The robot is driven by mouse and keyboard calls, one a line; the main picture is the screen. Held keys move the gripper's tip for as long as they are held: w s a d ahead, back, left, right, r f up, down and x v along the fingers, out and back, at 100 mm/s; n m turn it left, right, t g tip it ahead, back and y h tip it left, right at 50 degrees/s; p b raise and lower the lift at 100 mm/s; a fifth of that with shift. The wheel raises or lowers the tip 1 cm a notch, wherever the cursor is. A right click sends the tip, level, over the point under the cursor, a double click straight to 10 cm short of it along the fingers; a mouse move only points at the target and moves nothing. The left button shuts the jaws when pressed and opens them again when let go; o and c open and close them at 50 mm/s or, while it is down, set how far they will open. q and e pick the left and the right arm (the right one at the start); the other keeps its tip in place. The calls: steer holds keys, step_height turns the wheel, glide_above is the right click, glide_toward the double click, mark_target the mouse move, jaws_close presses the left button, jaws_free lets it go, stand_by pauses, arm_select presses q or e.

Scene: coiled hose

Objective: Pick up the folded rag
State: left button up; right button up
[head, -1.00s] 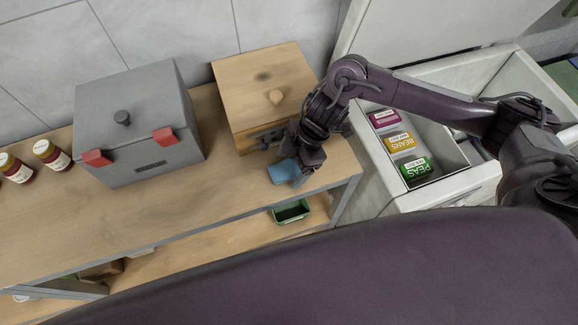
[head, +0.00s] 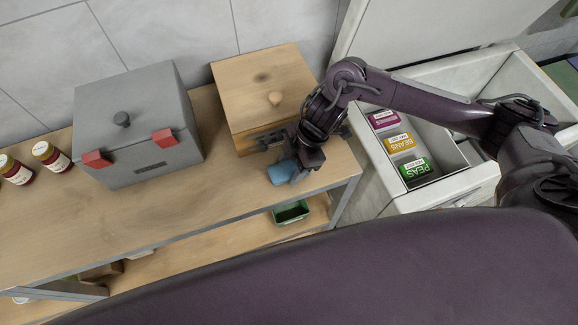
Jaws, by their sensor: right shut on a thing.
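The folded rag (head: 280,173) is a small blue bundle at the right end of the wooden shelf top, in front of the wooden box. My right gripper (head: 294,172) is shut on the rag, which sits at its fingertips. The gripper hides the rag's right side. I cannot tell whether the rag still touches the shelf top. My left gripper is not in view.
A wooden box (head: 262,95) with a round knob stands just behind the rag. A grey box (head: 135,122) with red latches and two jars (head: 48,155) stand to the left. An open white chest (head: 440,196) holds several packets. A green bin (head: 291,212) sits below.

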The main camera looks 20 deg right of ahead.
step_height(320, 180, up, 8)
steer(key=shift+w+r+b, duration=0.15)
steer(key=shift+r+b, duration=0.1)
steer(key=shift+b, duration=0.3)
step_height(320, 180, up, 12)
steer(key=p, duration=0.2)
glide_above(290, 166)
steer(key=shift+d, duration=0.1)
steer(key=o, duration=0.3)
steer(key=shift+c, duration=1.1)
